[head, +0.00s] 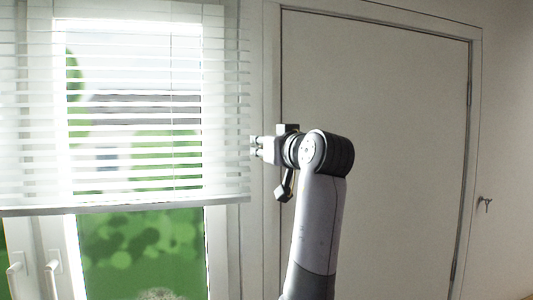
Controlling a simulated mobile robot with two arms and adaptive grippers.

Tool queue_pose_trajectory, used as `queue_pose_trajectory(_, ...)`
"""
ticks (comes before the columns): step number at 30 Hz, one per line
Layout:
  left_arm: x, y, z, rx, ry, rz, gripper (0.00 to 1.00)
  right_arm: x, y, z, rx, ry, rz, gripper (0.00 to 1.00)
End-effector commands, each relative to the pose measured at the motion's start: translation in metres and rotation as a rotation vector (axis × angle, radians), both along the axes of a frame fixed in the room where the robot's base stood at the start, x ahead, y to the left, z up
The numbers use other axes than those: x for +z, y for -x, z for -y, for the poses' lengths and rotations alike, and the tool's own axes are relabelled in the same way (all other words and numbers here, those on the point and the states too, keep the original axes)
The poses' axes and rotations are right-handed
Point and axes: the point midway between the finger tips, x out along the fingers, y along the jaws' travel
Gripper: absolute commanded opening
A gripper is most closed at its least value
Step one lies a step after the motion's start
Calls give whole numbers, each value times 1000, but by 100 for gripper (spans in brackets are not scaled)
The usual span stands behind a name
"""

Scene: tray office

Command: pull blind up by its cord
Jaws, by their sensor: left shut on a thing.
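The white slatted blind (130,208) hangs at the left over a window, its slats tilted so that the outside shows through. Its bottom rail is a little tilted, and the lower part of the window is uncovered. My left gripper (255,147) is at the blind's right edge, pointing left, at about mid-height of the picture. It is shut on the cord, which is too thin to make out clearly at the fingertips. My right gripper is not in view.
A closed pale door (400,150) in a frame fills the middle and right behind my arm. White window handles (15,268) stick out below the blind at the lower left.

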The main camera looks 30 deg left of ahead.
Motion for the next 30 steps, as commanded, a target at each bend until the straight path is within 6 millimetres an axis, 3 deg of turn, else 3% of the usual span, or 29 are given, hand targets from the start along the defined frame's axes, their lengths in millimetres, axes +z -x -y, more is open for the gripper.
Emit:
queue_pose_trajectory(11, 9, 2, 1, -4, -9, 16, 0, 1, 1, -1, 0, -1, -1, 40)
queue_pose_trajectory(12, 10, 2, 1, -4, -9, 16, 19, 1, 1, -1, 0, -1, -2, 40)
queue_pose_trajectory(18, 7, 1, 1, -3, -6, 11, 33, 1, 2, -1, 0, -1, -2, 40)
queue_pose_trajectory(21, 6, 1, 1, -3, -5, 9, 39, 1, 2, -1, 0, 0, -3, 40)
queue_pose_trajectory(30, 4, 1, 2, -3, -4, 6, 39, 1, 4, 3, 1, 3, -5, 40)
